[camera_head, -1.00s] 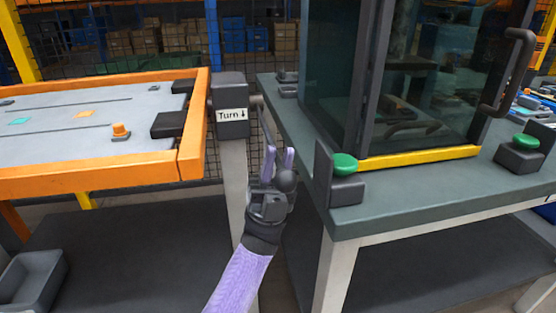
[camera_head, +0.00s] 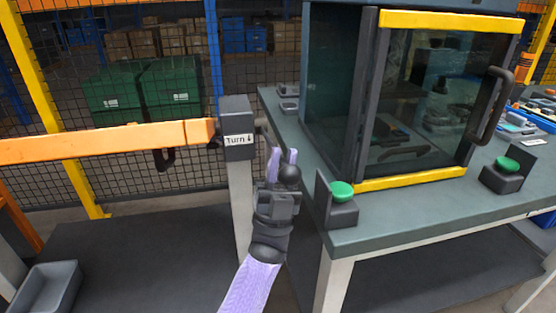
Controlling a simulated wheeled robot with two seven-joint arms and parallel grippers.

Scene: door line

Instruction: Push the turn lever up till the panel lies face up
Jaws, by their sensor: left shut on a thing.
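The turn panel (camera_head: 100,145) now shows as a nearly level orange edge at the left, seen almost edge-on, so its face is hidden. A dark handle (camera_head: 165,159) hangs below the edge. A dark box marked "Turn" with a down arrow (camera_head: 238,130) stands on a pale post at its right end. The turn lever's dark ball knob (camera_head: 289,175) is beside my left gripper's purple fingers (camera_head: 283,158). My left gripper is shut on the lever, just right of the box and below it; the lever's rod is mostly hidden. My right gripper is not in view.
A bench (camera_head: 400,222) with a glass-fronted cabinet (camera_head: 420,100) stands close on the right. Green buttons (camera_head: 341,191) (camera_head: 508,165) sit on its front. A grey tray (camera_head: 48,288) is at the lower left. Green bins (camera_head: 150,90) stand behind the mesh fence.

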